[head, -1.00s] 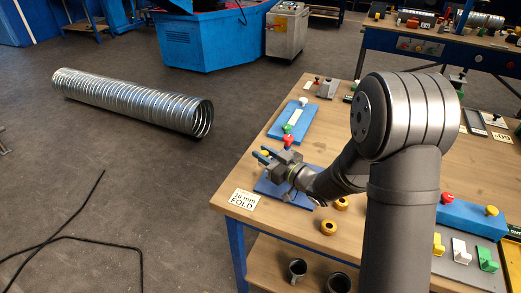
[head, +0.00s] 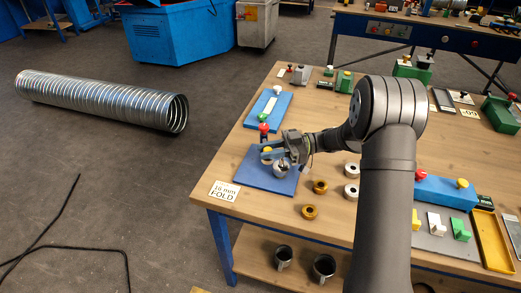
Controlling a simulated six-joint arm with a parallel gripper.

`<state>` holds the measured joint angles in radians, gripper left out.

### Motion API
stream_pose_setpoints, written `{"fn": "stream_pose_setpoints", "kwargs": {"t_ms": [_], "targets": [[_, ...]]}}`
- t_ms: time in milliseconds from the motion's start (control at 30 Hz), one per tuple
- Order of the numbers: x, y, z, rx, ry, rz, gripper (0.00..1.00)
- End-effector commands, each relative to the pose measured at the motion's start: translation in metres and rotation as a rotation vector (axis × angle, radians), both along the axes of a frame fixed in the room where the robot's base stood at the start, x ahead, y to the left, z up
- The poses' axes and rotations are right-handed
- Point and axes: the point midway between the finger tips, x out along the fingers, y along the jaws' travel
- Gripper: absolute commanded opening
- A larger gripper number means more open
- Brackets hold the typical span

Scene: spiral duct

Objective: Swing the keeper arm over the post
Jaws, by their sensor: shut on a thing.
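A blue base plate (head: 254,179) lies flat near the table's left front corner, behind a card reading "16 mm FOLD" (head: 224,190). My gripper (head: 270,154) is low over this plate, reaching in from the right, and its jaws are shut. A small yellow part (head: 267,149) shows at the fingertips. A round silver part (head: 281,169) shows just below the gripper, over the plate. The keeper arm and the post are small and largely hidden by the gripper; I cannot tell one from the other, nor whether the arm lies over the post.
Brass rings (head: 320,186) and silver rings (head: 351,191) lie to the right. A blue block (head: 445,191) lies further right. A spiral duct (head: 100,101) lies on the floor.

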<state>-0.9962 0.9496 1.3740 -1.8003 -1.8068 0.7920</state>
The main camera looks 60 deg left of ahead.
Motion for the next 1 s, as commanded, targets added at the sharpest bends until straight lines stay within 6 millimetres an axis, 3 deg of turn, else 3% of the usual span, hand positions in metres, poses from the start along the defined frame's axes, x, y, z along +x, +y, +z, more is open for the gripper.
{"fn": "stream_pose_setpoints", "kwargs": {"t_ms": [333,867,900,967,1000], "targets": [[0.012,-0.003,0.002,0.004,0.002,0.134,0.0],[0.014,-0.004,0.002,0.004,0.002,0.154,0.0],[0.014,-0.004,0.002,0.004,0.002,0.155,0.3],[0.014,-0.004,0.002,0.004,0.002,0.154,0.42],[0.014,-0.004,0.002,0.004,0.002,0.154,0.43]]}}
